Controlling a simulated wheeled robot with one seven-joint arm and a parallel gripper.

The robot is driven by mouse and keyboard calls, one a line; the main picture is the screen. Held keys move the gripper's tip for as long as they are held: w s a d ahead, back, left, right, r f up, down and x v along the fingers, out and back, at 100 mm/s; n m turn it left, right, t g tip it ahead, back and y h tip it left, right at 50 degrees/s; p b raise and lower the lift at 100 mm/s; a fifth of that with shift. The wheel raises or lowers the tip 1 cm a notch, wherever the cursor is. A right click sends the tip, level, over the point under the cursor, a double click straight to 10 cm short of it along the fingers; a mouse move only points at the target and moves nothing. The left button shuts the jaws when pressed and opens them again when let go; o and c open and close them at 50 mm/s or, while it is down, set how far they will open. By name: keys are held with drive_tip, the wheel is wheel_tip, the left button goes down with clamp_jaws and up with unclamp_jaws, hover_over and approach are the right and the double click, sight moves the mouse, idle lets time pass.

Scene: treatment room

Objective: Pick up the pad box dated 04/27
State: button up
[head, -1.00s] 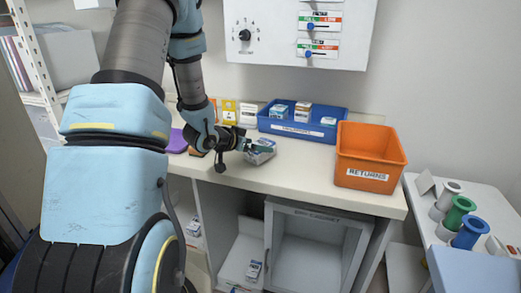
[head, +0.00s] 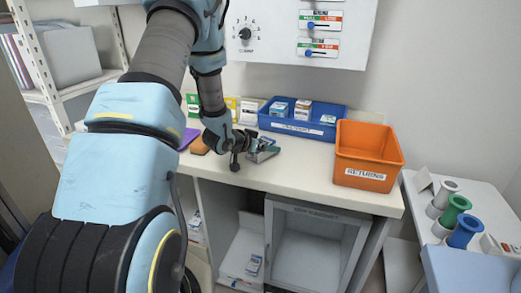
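My gripper (head: 261,147) is low over the counter, left of the orange bin, with its fingers at a small pale box (head: 265,154). The fingers cover part of the box. I cannot tell whether they are closed on it or only around it, or whether it rests on the counter. Other small boxes stand in the blue tray: one at the left (head: 279,108), one in the middle (head: 302,109) and one at the right (head: 328,119). Another box (head: 253,264) lies in the open shelf below. No date is readable on any box.
The blue tray (head: 290,126) is behind my gripper. The orange bin labelled RETURNS (head: 365,176) stands to its right. A wall panel (head: 285,50) with a dial and sliders hangs above. The counter (head: 300,170) is clear in front of the tray. Coloured spools (head: 457,211) are at the far right.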

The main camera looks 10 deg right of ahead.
drive_tip(key=c, duration=1)
drive_tip(key=shift+c, duration=0.5)
drive_tip(key=shift+r, duration=0.15)
